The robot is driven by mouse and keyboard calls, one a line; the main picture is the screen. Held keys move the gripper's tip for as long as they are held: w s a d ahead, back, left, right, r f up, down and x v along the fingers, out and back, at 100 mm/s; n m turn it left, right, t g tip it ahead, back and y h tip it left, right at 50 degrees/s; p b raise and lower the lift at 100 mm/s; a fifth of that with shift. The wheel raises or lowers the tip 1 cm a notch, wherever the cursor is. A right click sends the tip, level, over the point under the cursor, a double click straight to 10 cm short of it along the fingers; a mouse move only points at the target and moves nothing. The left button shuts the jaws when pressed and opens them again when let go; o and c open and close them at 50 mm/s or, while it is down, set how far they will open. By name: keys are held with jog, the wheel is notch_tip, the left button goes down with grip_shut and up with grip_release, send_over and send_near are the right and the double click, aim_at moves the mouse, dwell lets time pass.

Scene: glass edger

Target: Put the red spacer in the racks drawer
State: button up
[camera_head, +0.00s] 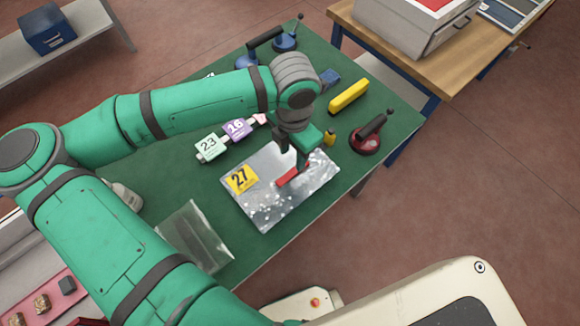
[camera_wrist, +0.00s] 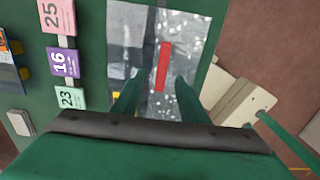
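The red spacer (camera_head: 288,178) is a small red bar lying on a clear, speckled glass sheet (camera_head: 262,208) on the green table. The wrist view shows the spacer (camera_wrist: 163,68) lengthwise between and just beyond my finger tips. My gripper (camera_head: 293,167) points down over the sheet, its fingers (camera_wrist: 158,85) apart on either side of the spacer's near end. I see nothing held. The height of the fingers above the glass is hard to judge. No drawer labelled for racks can be made out.
A yellow 27 tag (camera_head: 241,179) lies on the glass. Numbered tags (camera_head: 208,146), a yellow block (camera_head: 348,97), a red suction lifter (camera_head: 366,140) and a clear bag (camera_head: 194,236) lie around it. A grey cabinet (camera_head: 392,30) stands on the wooden bench, a blue box (camera_head: 46,30) on a shelf.

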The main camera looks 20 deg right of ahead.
aim_at(294, 171)
jog(key=shift+s+d+f, duration=0.1)
jog(key=shift+s+f, duration=0.1)
jog(key=shift+f, duration=0.35)
jog(key=shift+s+f, duration=0.2)
jog(key=shift+f, duration=0.35)
jog(key=shift+w+f, duration=0.1)
jog(key=shift+f, duration=2.5)
grip_shut()
